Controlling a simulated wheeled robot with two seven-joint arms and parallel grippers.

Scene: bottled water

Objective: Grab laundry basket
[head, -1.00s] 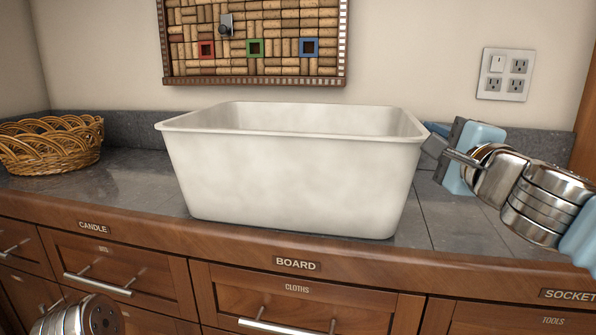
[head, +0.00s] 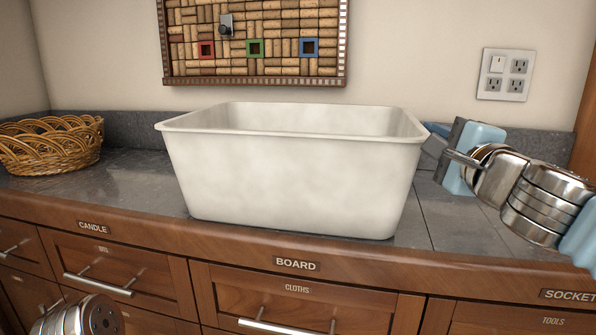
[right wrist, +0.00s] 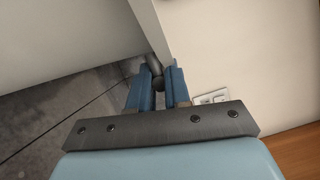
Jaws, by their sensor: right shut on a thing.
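The laundry basket is a large white rectangular tub (head: 290,185) standing upright on the dark countertop in the head view. Its pale wall and rim also show in the right wrist view (right wrist: 155,38). My right gripper (head: 430,138) is at the basket's right rim. In the right wrist view its blue fingers (right wrist: 162,83) are closed on the rim, one on each side. My left gripper is out of sight; only a metal part of my left arm shows at the lower left. The basket's inner floor is hidden.
A wicker basket (head: 50,146) sits at the far left of the counter (head: 120,178). A corkboard (head: 255,42) and an outlet plate (head: 505,75) are on the wall behind. Wooden drawers with handles (head: 118,284) line the front. The counter between the two baskets is clear.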

